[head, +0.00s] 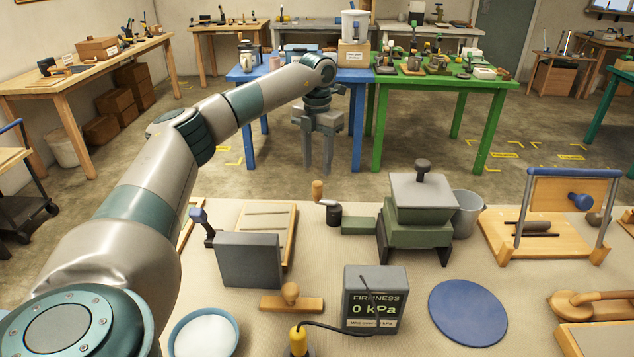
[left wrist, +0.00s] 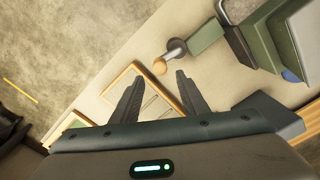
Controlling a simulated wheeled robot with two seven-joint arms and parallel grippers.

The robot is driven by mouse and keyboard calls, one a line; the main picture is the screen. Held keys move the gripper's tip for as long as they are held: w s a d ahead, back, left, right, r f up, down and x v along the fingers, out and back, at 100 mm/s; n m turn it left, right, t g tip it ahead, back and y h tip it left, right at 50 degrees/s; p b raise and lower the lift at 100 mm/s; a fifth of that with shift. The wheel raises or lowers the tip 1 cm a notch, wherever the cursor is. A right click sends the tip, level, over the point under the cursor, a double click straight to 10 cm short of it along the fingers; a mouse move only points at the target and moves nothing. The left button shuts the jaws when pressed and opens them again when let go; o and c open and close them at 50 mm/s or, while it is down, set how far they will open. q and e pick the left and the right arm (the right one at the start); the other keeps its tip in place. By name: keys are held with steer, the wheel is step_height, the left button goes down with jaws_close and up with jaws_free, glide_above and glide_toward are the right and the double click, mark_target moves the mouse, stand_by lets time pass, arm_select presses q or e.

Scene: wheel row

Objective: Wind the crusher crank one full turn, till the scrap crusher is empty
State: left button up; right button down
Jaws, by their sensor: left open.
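The scrap crusher (head: 418,235) is a dark green-grey machine with a lidded hopper on the near table. Its crank sticks out to the left, with a dark hub and a wooden knob (head: 317,190) standing up. The knob also shows in the left wrist view (left wrist: 160,66), with part of the crusher (left wrist: 250,42) at the upper right. My left gripper (head: 318,168) points down, open and empty. In the head view it appears just above the knob; in the wrist view the knob lies between the fingertip lines, apart from both fingers. The crusher's inside is hidden. My right gripper is not in view.
A grey bucket (head: 467,213) stands right of the crusher. A grey box with a blue-tipped lever (head: 250,260), a wooden tray (head: 268,222) and a firmness meter (head: 375,300) stand nearby. A wooden frame press (head: 545,240) is at the right. Some mat around the crank is clear.

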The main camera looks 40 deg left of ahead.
mark_target(317, 182)
arm_select(q)
step_height(317, 182, down, 6)
steer(key=shift+f+p, duration=0.2)
steer(key=shift+p, duration=0.15)
steer(key=shift+f, duration=0.5)
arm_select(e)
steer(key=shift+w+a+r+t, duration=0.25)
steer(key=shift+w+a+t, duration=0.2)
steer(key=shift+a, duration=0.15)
arm_select(q)
steer(key=shift+c, duration=0.5)
jaws_close()
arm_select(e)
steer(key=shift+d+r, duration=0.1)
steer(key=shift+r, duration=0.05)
